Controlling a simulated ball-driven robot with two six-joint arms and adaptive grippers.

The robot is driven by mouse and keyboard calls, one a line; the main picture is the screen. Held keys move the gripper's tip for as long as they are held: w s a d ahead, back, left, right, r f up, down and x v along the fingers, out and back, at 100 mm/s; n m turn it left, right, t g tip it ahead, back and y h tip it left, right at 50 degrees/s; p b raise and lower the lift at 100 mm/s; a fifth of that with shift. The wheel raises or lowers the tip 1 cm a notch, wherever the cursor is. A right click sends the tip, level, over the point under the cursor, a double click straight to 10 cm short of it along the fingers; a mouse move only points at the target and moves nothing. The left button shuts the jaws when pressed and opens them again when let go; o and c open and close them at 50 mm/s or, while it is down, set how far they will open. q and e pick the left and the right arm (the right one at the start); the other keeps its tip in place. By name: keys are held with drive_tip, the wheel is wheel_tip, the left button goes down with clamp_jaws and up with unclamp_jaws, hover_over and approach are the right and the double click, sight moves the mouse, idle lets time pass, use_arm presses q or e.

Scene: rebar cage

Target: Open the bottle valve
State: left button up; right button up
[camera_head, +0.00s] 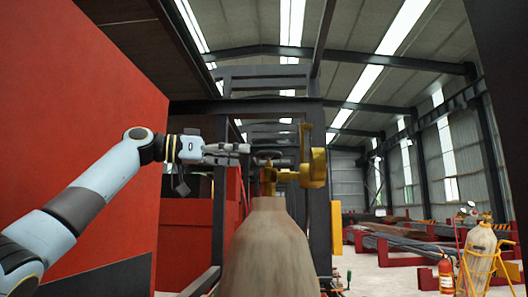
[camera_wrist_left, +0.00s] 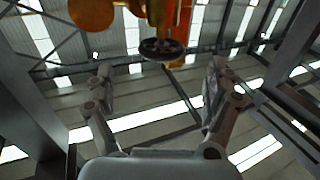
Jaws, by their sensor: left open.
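A large beige gas bottle (camera_head: 266,250) stands upright in front of me in the head view. A brass valve (camera_head: 270,175) sits on its neck, with a dark round handwheel (camera_head: 267,154) on top and a yellow-brass fitting (camera_head: 314,168) to its right. My left gripper (camera_head: 246,148) reaches in from the left, level with the handwheel and close beside it; contact cannot be told. In the left wrist view, my left gripper (camera_wrist_left: 158,90) has its fingers spread wide and empty. The handwheel (camera_wrist_left: 161,49) shows above and between the fingertips. My right gripper is not in view.
A red wall panel (camera_head: 75,120) fills the left, and a dark steel frame (camera_head: 318,225) rises behind the bottle. At the right stand a red extinguisher (camera_head: 446,273) and another bottle on a yellow cart (camera_head: 480,255). Bar racks (camera_head: 405,245) lie behind.

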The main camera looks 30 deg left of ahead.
sight(269, 156)
use_arm(q)
drive_tip(key=p+x, duration=0.4)
drive_tip(key=x, duration=0.3)
drive_tip(key=shift+w+d+r+p, duration=0.15)
drive_tip(key=shift+w+p, duration=0.15)
drive_tip(key=shift+w+d, duration=0.3)
drive_tip(key=shift+c, duration=1.3)
drive_tip(key=c, duration=0.9)
drive_tip(key=shift+n+t+y+p, duration=0.3)
drive_tip(key=shift+n+p, duration=0.05)
drive_tip(key=shift+n, duration=0.05)
